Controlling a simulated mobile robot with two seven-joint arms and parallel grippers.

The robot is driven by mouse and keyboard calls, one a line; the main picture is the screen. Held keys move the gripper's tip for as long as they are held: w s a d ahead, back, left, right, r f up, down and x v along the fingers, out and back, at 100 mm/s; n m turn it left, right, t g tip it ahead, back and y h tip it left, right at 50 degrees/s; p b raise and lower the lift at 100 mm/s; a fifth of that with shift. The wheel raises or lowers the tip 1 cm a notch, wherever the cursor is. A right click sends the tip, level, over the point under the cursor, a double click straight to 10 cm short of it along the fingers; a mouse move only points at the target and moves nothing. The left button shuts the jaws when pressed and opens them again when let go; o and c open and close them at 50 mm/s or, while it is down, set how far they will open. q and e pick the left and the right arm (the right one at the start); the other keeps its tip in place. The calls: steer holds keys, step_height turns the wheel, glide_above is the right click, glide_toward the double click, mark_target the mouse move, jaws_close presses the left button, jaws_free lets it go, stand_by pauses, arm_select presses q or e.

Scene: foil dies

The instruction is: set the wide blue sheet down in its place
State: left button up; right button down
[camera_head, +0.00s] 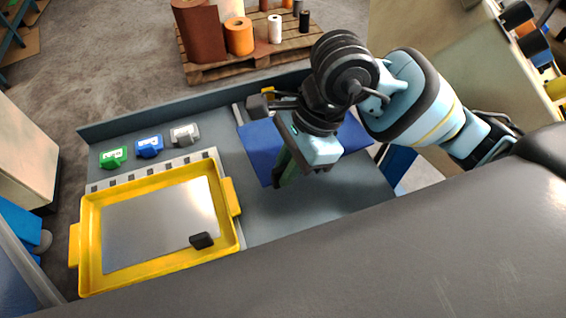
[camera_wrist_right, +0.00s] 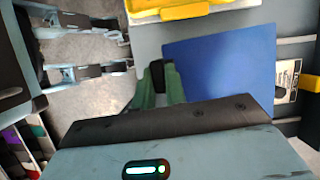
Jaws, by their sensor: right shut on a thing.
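The wide blue sheet (camera_head: 262,145) is at the right part of the grey bench, partly hidden under my right arm. In the wrist view the blue sheet (camera_wrist_right: 225,65) shows nearly flat, to the right of the fingers. My right gripper (camera_head: 283,172) is at the sheet's near edge, pointing down. In the wrist view its green fingers (camera_wrist_right: 162,85) are shut on a dark piece at the sheet's edge. I cannot tell whether the sheet touches the bench. My left gripper is not in view.
A yellow tray (camera_head: 88,245) with a silver sheet (camera_head: 160,220) and a black block (camera_head: 201,240) stands at left. Green (camera_head: 113,157), blue (camera_head: 150,147) and grey (camera_head: 185,134) blocks sit behind it. The bench (camera_head: 275,220) is clear right of the tray. A pallet (camera_head: 215,70) holds rolls behind.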

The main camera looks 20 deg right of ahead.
steer(key=shift+a+r+m, duration=0.15)
steer(key=shift+m, duration=0.15)
